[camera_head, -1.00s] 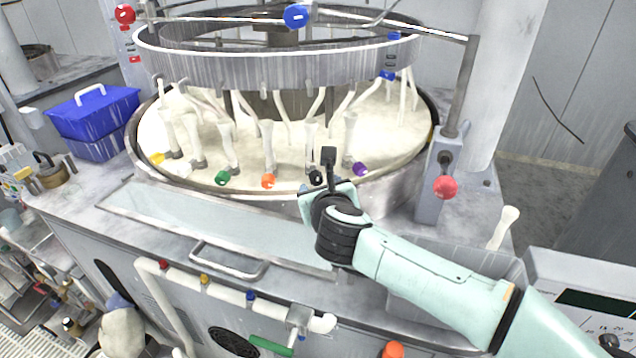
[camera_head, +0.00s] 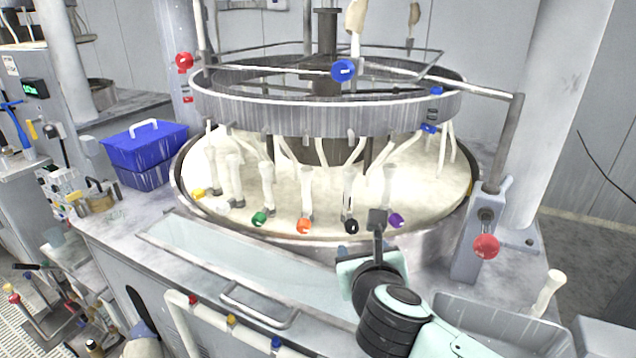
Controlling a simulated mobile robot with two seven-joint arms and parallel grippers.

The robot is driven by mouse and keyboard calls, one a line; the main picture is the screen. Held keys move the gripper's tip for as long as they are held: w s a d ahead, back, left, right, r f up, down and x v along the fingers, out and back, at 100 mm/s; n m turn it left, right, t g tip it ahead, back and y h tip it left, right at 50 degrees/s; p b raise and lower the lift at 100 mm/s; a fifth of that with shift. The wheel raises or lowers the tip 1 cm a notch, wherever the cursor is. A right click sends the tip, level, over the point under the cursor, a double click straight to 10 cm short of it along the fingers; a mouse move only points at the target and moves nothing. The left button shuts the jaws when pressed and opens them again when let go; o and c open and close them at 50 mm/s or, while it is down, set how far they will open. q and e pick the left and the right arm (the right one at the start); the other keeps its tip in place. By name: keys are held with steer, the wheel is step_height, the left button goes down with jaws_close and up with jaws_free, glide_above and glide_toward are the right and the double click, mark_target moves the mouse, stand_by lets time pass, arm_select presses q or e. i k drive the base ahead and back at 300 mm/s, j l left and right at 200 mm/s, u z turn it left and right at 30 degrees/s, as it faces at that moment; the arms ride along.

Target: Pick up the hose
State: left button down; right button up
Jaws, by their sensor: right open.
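Several white hoses hang from the metal ring over the pale round platen, with coloured ends along the near rim. One hose (camera_head: 349,185) has a black end (camera_head: 350,226), and another (camera_head: 388,184) has a purple end (camera_head: 397,220). I cannot tell which hose the task means. My right gripper (camera_head: 377,216) comes in from the lower right and points away from me. It is open, with its tip in the picture between the black and purple ends. No hose shows in its jaws, and contact cannot be told. My left gripper is not in view.
A metal post with a red knob (camera_head: 486,246) stands right of the platen. A grey bin (camera_head: 470,318) and a short upright white tube (camera_head: 547,293) are at lower right. A blue lidded box (camera_head: 145,148) sits at left. A shallow trough (camera_head: 225,256) lies in front.

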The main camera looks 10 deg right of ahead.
mark_target(348, 172)
steer(key=k+j, duration=0.1)
steer(key=k, duration=0.4)
steer(key=k+j, duration=0.1)
steer(key=k, duration=0.4)
